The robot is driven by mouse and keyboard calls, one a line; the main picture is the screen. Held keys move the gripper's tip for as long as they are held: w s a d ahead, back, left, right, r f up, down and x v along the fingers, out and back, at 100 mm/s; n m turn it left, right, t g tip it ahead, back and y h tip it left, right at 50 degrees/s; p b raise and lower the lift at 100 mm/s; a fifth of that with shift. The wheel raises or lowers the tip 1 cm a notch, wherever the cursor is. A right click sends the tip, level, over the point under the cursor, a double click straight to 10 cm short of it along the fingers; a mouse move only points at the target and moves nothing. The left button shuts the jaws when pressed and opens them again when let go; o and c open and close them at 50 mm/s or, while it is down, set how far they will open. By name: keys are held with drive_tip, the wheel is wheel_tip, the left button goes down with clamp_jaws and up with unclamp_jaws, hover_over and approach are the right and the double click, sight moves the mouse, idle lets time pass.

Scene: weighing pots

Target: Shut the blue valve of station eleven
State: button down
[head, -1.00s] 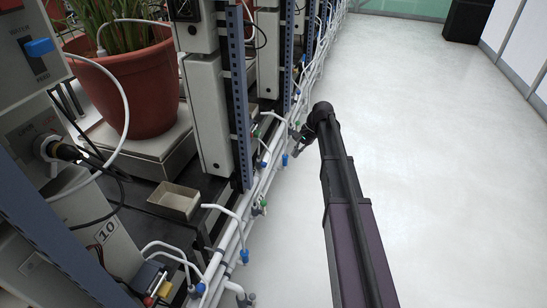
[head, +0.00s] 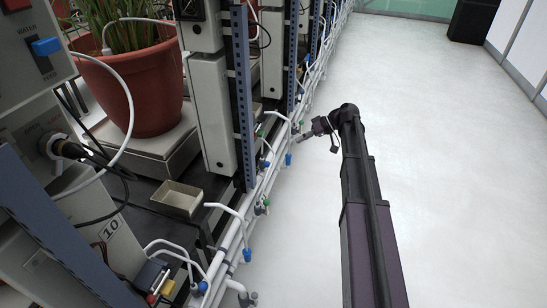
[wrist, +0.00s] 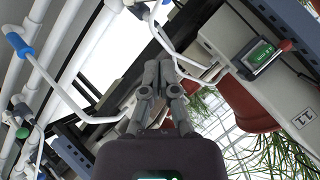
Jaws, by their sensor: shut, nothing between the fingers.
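My gripper (head: 308,136) is shut and empty at the end of my arm, close to the pipe run in the head view. In the wrist view its fingers (wrist: 160,62) meet in front of white pipes. A grey box with the label 11 (wrist: 301,150) stands at the right there. A blue pipe fitting (wrist: 18,45) is at the upper left. In the head view blue fittings (head: 289,159) and (head: 265,164) hang on the pipes left of my gripper. I cannot tell which is station eleven's valve.
Green valves (head: 267,203) sit along the white pipes. A blue slotted post (head: 242,110) stands beside the pipes. The pale floor (head: 440,150) at right is clear.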

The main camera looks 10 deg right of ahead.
sight(269, 165)
drive_tip(key=n, duration=0.1)
drive_tip(key=r+n+y, duration=0.1)
drive_tip(key=n, duration=0.1)
drive_tip(key=shift+d+r, duration=0.2)
drive_tip(key=shift+r, duration=0.05)
drive_tip(key=shift+a+f, duration=0.1)
drive_tip(key=shift+a, duration=0.05)
drive_tip(key=s+d+f+b+x, duration=0.1)
drive_tip(key=f+b+x, duration=0.1)
drive_tip(key=b+x, duration=0.5)
drive_tip(key=shift+s+b+x, duration=0.4)
drive_tip(key=shift+x, duration=2.4)
drive_tip(key=shift+s+a, duration=0.1)
drive_tip(key=shift+a, duration=0.2)
